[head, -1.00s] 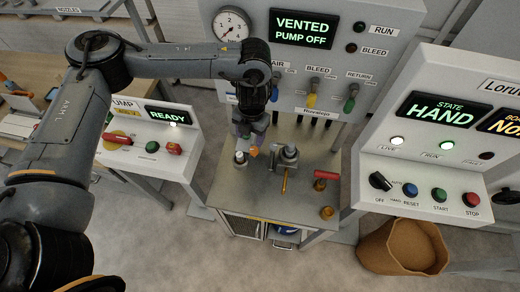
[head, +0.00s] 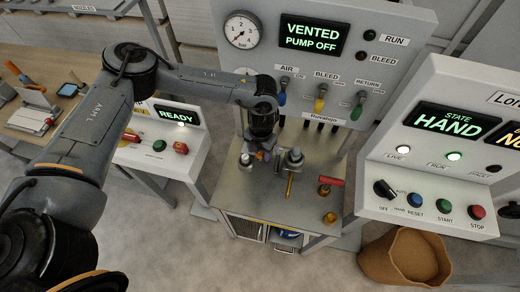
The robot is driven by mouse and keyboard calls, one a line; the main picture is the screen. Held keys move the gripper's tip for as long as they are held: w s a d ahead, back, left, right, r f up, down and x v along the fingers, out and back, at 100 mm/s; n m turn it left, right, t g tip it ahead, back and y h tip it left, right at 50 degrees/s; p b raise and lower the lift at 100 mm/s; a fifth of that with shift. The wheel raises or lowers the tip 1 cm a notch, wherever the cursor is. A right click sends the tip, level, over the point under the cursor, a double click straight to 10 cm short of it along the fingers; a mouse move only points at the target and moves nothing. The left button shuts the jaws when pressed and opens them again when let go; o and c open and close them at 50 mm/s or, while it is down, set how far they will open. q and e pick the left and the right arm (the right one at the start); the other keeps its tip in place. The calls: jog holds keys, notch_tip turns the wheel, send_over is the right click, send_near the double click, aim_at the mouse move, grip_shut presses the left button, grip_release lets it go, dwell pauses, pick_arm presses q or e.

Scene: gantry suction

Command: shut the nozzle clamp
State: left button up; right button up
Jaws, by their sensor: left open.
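My left gripper (head: 261,154) points down over the steel worktop (head: 270,205), between two upright metal fittings. It is open, its tips small and partly hidden by my arm. The left fitting (head: 246,160) stands close to the gripper. The right fitting (head: 294,159) stands a little to the gripper's right, with a yellow lever (head: 290,186) pointing toward the front of the worktop. This fitting with the lever looks like the nozzle clamp, but I cannot tell for sure. No gripper contact with the lever shows. My right gripper is out of view.
A red-handled part (head: 331,181) and a brass knob (head: 330,217) are at the worktop's right. A panel with a gauge (head: 242,30) and a display (head: 314,36) reading VENTED, PUMP OFF rises behind. A control console (head: 440,150) and a brown bin (head: 405,257) stand right.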

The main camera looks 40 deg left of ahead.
pick_arm(q)
jog(key=shift+f, duration=0.15)
jog(key=c, duration=1)
jog(key=shift+c, duration=0.2)
jog(key=n+p, duration=0.1)
jog(key=n, duration=0.1)
jog(key=n+p, duration=0.1)
jog(key=p, duration=0.1)
jog(key=shift+r+n, duration=0.2)
jog(key=shift+n, duration=0.2)
jog(key=n+p, duration=0.3)
jog(key=n, duration=0.1)
jog(key=n+p, duration=0.4)
jog(key=n, duration=0.1)
jog(key=shift+f+n+p, duration=0.1)
jog(key=shift+n+p, duration=1.15)
jog(key=shift+n, duration=0.35)
